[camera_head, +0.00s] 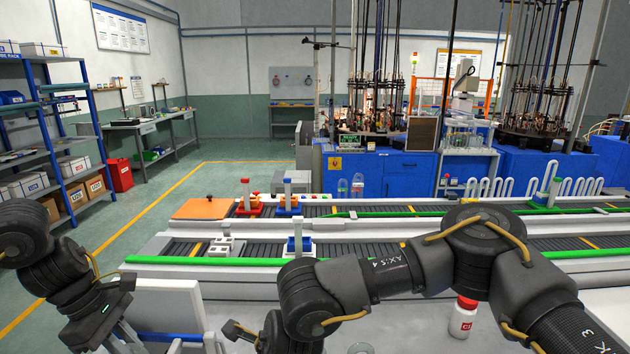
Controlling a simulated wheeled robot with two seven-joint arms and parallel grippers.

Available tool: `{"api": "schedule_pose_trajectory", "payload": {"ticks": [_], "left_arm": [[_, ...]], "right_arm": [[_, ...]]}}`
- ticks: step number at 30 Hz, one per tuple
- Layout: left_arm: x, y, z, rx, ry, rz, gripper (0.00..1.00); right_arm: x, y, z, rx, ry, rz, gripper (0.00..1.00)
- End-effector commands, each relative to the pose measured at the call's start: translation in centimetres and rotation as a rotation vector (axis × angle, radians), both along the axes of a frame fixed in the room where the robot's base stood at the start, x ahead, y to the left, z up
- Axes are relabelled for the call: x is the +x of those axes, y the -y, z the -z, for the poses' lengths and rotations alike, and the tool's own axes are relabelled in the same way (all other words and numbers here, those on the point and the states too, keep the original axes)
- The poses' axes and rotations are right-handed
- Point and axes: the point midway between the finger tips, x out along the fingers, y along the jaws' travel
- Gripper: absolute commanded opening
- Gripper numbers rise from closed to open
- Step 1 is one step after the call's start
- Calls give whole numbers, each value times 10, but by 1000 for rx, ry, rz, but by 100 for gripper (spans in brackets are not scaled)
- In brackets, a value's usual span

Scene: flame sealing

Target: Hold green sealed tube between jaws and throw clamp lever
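I cannot make out a green sealed tube for certain. On the far conveyor stand a red-based fixture (246,206), a blue-based fixture (288,207) with a white upright, and a green-based fixture (546,196) at the right. I cannot tell which is the clamp, and no lever is clear. My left arm's end (108,312) is low at the left, short of the conveyors. My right arm crosses the front and bends down to its wrist (272,332).
A green rail (200,261) runs along the near conveyor's front. An orange plate (202,208) lies at the far conveyor's left end. Blue shelving (48,100) stands at left.

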Motion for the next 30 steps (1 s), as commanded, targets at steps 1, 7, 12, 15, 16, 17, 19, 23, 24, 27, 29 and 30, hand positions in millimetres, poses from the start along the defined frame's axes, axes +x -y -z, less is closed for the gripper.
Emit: {"api": "schedule_pose_trajectory", "payload": {"ticks": [1, 7, 12, 15, 16, 17, 19, 23, 24, 27, 29, 30], "left_arm": [[0, 0, 0, 0, 0, 0, 0], [1, 0, 0, 0, 0, 0, 0], [6, 1, 0, 0, -1, 0, 0], [10, 0, 0, -1, 0, -1, 0], [11, 0, 0, -1, 0, -1, 0], [12, 0, 0, -1, 0, 0, 0], [15, 0, 0, -1, 0, 0, 0], [20, 1, -1, 0, 0, 0, 0], [20, 1, -1, 0, 0, 0, 0], [21, 0, 0, 0, 0, 0, 0], [21, 0, 0, 0, 0, 0, 0], [21, 0, 0, 0, 0, 0, 0]], "right_arm": [[0, 0, 0, 0, 0, 0, 0], [0, 0, 0, 0, 0, 0, 0], [0, 0, 0, 0, 0, 0, 0], [0, 0, 0, 0, 0, 0, 0], [0, 0, 0, 0, 0, 0, 0], [0, 0, 0, 0, 0, 0, 0], [0, 0, 0, 0, 0, 0, 0], [0, 0, 0, 0, 0, 0, 0], [0, 0, 0, 0, 0, 0, 0], [0, 0, 0, 0, 0, 0, 0], [0, 0, 0, 0, 0, 0, 0], [0, 0, 0, 0, 0, 0, 0]]}}
